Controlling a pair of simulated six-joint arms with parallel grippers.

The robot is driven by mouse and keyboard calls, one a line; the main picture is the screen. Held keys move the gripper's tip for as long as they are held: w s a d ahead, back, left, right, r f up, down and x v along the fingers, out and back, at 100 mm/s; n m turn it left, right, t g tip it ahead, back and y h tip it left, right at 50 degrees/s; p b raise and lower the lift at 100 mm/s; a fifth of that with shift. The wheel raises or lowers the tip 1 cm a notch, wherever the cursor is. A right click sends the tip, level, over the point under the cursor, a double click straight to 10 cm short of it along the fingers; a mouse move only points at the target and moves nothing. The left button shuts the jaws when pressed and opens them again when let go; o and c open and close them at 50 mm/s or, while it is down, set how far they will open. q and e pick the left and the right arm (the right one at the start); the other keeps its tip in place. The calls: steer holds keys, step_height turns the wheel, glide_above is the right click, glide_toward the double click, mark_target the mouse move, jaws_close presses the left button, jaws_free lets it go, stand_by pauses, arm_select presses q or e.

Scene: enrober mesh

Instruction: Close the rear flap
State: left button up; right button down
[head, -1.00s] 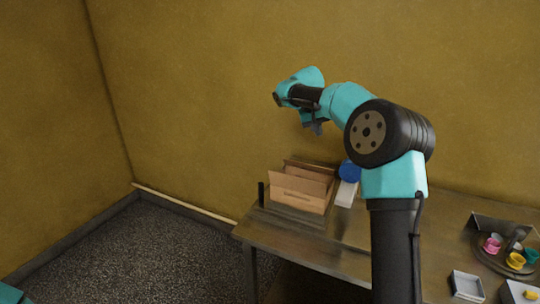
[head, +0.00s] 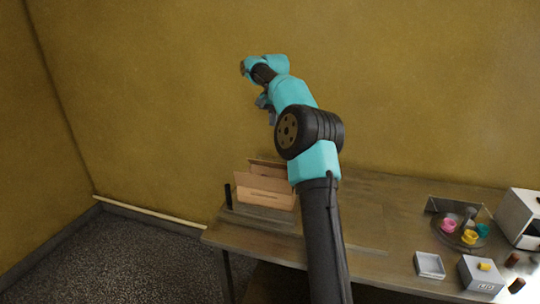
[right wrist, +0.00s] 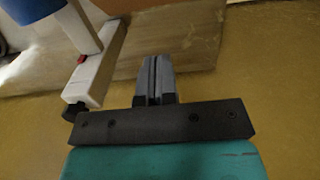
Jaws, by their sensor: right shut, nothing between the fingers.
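An open cardboard box (head: 265,200) stands at the left end of the table. Its rear flap (head: 265,166) stands up along the back edge, beyond the lighter front panel. The box's inside is mostly hidden. My right gripper (head: 271,118) is above and behind the box in the picture, apart from it, against the wall. In the right wrist view its two fingers (right wrist: 153,78) are together with nothing between them. The box cannot be made out in that view. My left gripper is not in view.
A white device (right wrist: 95,70) with a blue part shows in the right wrist view. A short black post (head: 228,196) stands left of the box. A round tray (head: 440,238) with coloured cups, a small white tray (head: 429,265) and a grey box (head: 481,274) are at the right.

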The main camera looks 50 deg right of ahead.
glide_above(271, 163)
steer(key=w+d, duration=0.2)
steer(key=d, duration=0.1)
step_height(271, 163, down, 9)
steer(key=shift+d+f, duration=0.1)
steer(key=shift+d, duration=0.05)
steer(key=shift+s+a+f, duration=0.25)
steer(key=shift+a+f, duration=0.15)
steer(key=shift+f, duration=0.05)
steer(key=shift+s+a+f, duration=0.2)
steer(key=shift+a+f, duration=0.15)
steer(key=shift+f, duration=0.1)
steer(key=shift+s+a+f, duration=0.25)
steer(key=shift+a+f, duration=0.3)
steer(key=shift+f, duration=0.1)
steer(key=shift+a, duration=0.1)
